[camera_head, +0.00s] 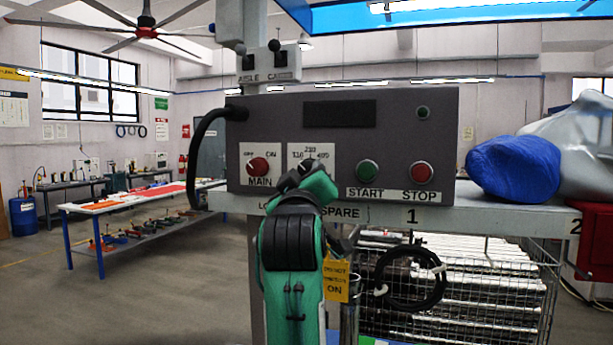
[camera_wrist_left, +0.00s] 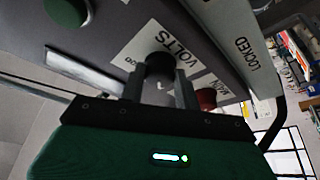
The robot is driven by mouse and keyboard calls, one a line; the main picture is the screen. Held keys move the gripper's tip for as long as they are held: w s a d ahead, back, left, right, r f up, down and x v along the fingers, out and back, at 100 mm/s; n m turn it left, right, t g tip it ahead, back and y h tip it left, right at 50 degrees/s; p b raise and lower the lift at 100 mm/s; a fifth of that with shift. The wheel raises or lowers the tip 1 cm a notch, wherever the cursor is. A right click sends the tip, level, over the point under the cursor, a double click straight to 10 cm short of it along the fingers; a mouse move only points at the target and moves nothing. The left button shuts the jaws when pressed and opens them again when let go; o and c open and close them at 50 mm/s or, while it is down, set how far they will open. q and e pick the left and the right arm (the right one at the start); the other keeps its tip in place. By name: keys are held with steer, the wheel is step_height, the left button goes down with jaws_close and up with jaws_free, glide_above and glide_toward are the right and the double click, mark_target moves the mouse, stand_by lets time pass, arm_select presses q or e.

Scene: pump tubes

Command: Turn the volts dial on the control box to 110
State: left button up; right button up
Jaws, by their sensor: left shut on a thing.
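The grey control box (camera_head: 405,137) stands on a shelf in the middle of the head view. Its volts dial is a black knob (camera_head: 308,164) on a white plate with numbers around it, 110 at the left; the pointer is too small to read. My left gripper (camera_head: 312,172), on the green arm, is at the dial and covers its lower part. In the left wrist view, the gripper's two fingers (camera_wrist_left: 158,88) are shut on the black knob (camera_wrist_left: 159,66), one on each side, with the VOLTS plate (camera_wrist_left: 178,42) behind. My right gripper is not in view.
A red MAIN knob (camera_head: 258,168) is close left of the dial. Green START (camera_head: 367,171) and red STOP (camera_head: 421,173) buttons are to the right. A black cable (camera_head: 197,150) loops from the box's left side. A blue bundle (camera_head: 514,168) lies right of the box.

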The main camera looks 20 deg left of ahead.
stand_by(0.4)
arm_select(q)
steer(key=o, duration=1)
